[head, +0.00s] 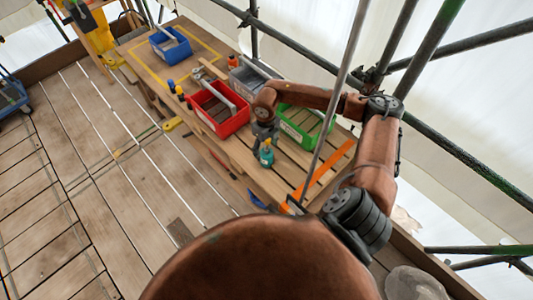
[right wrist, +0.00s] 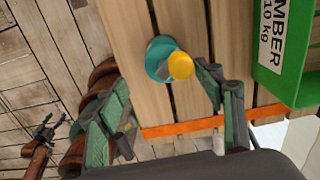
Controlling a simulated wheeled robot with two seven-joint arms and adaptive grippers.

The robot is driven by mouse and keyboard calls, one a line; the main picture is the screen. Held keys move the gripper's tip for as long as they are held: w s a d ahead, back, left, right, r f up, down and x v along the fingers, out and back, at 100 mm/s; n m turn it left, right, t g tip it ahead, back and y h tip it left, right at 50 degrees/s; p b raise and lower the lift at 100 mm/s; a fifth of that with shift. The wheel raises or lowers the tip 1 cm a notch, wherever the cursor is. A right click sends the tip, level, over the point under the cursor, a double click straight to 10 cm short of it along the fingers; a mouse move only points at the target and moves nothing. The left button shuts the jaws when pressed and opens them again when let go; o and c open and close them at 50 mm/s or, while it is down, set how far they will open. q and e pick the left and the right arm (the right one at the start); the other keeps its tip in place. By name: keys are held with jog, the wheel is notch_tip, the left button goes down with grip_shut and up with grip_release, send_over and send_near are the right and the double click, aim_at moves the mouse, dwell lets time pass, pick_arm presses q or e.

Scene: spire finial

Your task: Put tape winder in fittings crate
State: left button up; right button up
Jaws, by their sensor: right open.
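A teal item with a yellow top (head: 266,156) stands on the bench near its front edge; I cannot tell for sure that it is the tape winder. The right wrist view shows it from above as a teal round body (right wrist: 157,50) with a yellow cap. My right gripper (head: 265,133) is open above it, and in the right wrist view its spread fingers (right wrist: 160,88) lie either side, just short of it. A red crate (head: 221,131), green crate (head: 299,137), grey crate (head: 239,79) and blue crate (head: 176,53) stand on the bench; no fittings label is readable.
The green crate's label ends "MBER 10 kg" (right wrist: 271,35). An orange strip (head: 331,170) crosses the bench at right. Small coloured items (head: 180,92) stand left of the red crate. My left gripper (right wrist: 44,132) hangs over the floor. Scaffold poles (head: 420,50) stand behind.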

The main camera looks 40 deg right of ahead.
aim_at(267, 149)
jog(key=r+m+p, duration=0.2)
jog(key=r, duration=0.1)
jog(key=shift+w+d+m, duration=0.15)
jog(key=shift+w+m, duration=0.15)
jog(key=shift+w, duration=0.05)
jog(key=shift+r+m+p, duration=0.1)
jog(key=shift+m+p, duration=0.4)
jog(key=shift+p, duration=0.05)
notch_tip(267, 149, down, 3)
jog(key=shift+r, duration=0.15)
jog(key=f+p, duration=0.1)
jog(key=f, duration=0.1)
jog(key=f+p, duration=0.1)
jog(key=f, duration=0.1)
jog(key=shift+s+d+f, duration=0.1)
jog(key=shift+s+d, duration=0.05)
jog(key=shift+d, duration=0.05)
jog(key=shift+f+p, duration=0.3)
jog(key=shift+f, duration=0.25)
jog(key=c, duration=1.5)
jog(key=shift+r, duration=0.1)
